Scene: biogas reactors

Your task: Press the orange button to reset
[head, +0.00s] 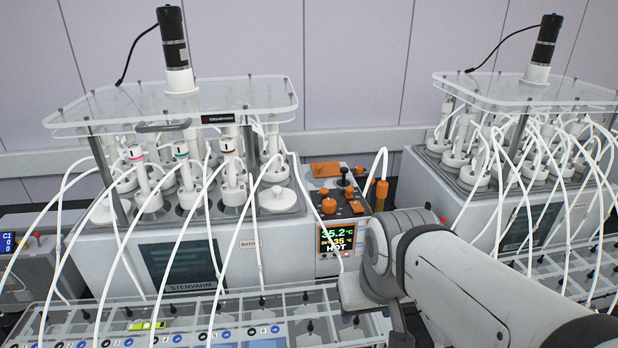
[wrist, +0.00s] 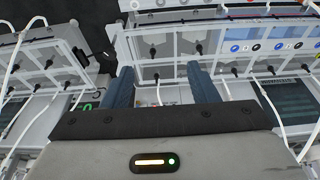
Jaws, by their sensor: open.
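A control unit with a lit display (head: 337,238) reading about 35.2 °C and "HOT" stands between the two reactors. On its top are several orange parts: a block (head: 325,169), a round knob (head: 329,206) and an upright orange piece (head: 381,188), beside a black stick. I cannot tell for sure which is the reset button. My gripper is in front of this unit in the head view, its fingers hidden there. In the wrist view my gripper (wrist: 160,72) is open, its two blue-grey fingers apart with nothing held between them. I cannot make out the orange parts there.
A left reactor (head: 180,250) and a right reactor (head: 500,200) stand on either side, with white hoses hanging in front. A clear rack (head: 290,300) runs along the front, below my gripper. It also shows in the wrist view (wrist: 155,72).

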